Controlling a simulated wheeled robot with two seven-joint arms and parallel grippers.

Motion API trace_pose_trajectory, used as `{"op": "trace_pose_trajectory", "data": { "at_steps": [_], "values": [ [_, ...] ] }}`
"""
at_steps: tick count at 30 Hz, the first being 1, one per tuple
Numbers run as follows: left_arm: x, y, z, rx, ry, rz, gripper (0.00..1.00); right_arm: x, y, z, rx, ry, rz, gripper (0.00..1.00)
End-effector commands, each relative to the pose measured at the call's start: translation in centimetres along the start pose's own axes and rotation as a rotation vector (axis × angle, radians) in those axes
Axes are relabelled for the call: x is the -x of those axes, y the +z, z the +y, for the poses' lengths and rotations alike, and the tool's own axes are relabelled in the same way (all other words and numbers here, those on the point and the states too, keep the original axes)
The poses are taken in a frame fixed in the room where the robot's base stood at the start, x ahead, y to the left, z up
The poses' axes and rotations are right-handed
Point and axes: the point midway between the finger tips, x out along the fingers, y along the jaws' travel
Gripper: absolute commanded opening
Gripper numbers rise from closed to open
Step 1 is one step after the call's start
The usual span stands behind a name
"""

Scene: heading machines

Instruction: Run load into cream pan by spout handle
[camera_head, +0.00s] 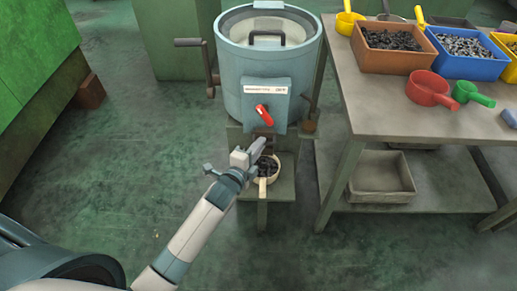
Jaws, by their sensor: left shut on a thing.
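The cream pan (275,179) stands on a low stand under the spout, with dark small pieces inside it. Its handle points toward me. The spout (264,133) is at the lower front of the blue-grey drum machine (258,88), below a red lever (263,114). My left gripper (258,147) reaches up from below left, over the pan's left rim. It is shut at the spout, on what appears to be the spout handle, which the fingers mostly hide. The red lever is apart from the fingers. My right gripper is out of view.
A grey table (385,118) at right bears an orange bin (388,62), a blue bin (461,67), a red pan (430,88) and a green scoop (467,92). An empty tray (381,190) sits on its lower shelf. A crank (208,65) juts from the drum's left.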

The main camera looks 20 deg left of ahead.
Motion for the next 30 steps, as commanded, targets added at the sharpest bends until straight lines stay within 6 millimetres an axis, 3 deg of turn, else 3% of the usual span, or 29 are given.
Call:
{"op": "trace_pose_trajectory", "data": {
  "at_steps": [6,14,17,18,30],
  "values": [
    [-2.3,1.0,-0.7,-0.001,0.000,-0.001,0.00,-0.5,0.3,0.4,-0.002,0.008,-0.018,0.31],
    [-2.5,1.2,-0.8,-0.001,-0.002,-0.002,0.00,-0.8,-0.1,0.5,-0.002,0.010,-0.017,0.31],
    [-2.5,1.2,-0.8,-0.001,-0.003,-0.003,0.26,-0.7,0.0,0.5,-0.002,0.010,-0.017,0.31],
    [-2.5,1.2,-0.8,-0.001,-0.002,-0.002,0.28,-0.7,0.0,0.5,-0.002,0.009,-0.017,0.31],
    [-2.2,0.9,-0.5,0.001,0.001,-0.001,0.28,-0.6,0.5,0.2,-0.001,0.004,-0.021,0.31]
  ]
}}
